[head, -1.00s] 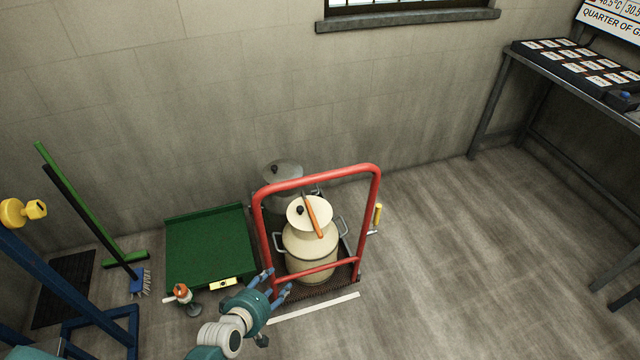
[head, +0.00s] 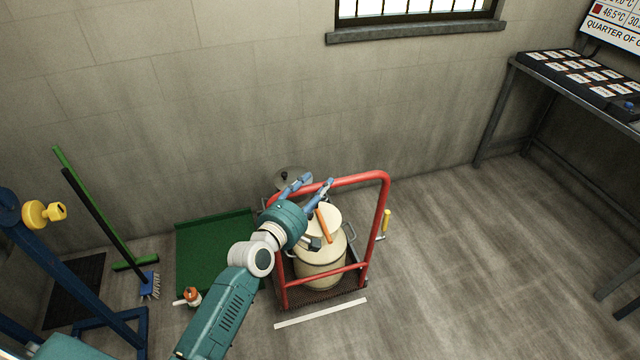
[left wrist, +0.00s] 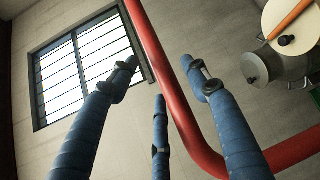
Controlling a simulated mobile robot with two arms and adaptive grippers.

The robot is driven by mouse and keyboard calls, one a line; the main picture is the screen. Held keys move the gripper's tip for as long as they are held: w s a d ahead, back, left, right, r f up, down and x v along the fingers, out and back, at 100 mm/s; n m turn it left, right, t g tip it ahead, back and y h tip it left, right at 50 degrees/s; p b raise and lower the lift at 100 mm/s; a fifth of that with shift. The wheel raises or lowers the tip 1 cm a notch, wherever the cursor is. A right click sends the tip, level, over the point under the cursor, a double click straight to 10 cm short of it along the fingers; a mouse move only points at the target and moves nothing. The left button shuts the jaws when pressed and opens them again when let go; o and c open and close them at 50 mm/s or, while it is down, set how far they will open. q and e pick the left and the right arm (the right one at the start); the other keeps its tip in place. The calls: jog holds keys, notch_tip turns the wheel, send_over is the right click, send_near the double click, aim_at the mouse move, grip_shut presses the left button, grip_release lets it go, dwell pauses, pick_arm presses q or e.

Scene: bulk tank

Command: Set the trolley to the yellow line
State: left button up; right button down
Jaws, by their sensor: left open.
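The trolley has a red tubular frame (head: 376,225) and a dark base (head: 330,292), and stands near the wall. It carries a cream lidded can (head: 318,262) with an orange bar across its lid (head: 323,217); a grey lid (head: 290,178) shows behind. A pale, whitish floor line (head: 320,313) lies just in front of the base; I see no yellow line. My left gripper (head: 309,184) is open at the top left of the red frame. In the left wrist view the red bar (left wrist: 165,70) runs between my spread blue fingers (left wrist: 160,85); contact is unclear. My right gripper is not in view.
A green platform (head: 200,250) stands left of the trolley, with a small orange-topped item (head: 192,296) before it. Brooms (head: 95,210) lean at the left wall. A metal table (head: 520,90) stands right; floor between is clear.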

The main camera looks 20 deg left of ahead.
pick_arm(q)
jog(key=shift+x, duration=1.25)
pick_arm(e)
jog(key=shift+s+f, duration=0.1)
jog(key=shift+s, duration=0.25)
pick_arm(q)
grip_shut()
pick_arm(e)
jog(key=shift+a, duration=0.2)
pick_arm(q)
jog(key=shift+s+d+f, duration=0.1)
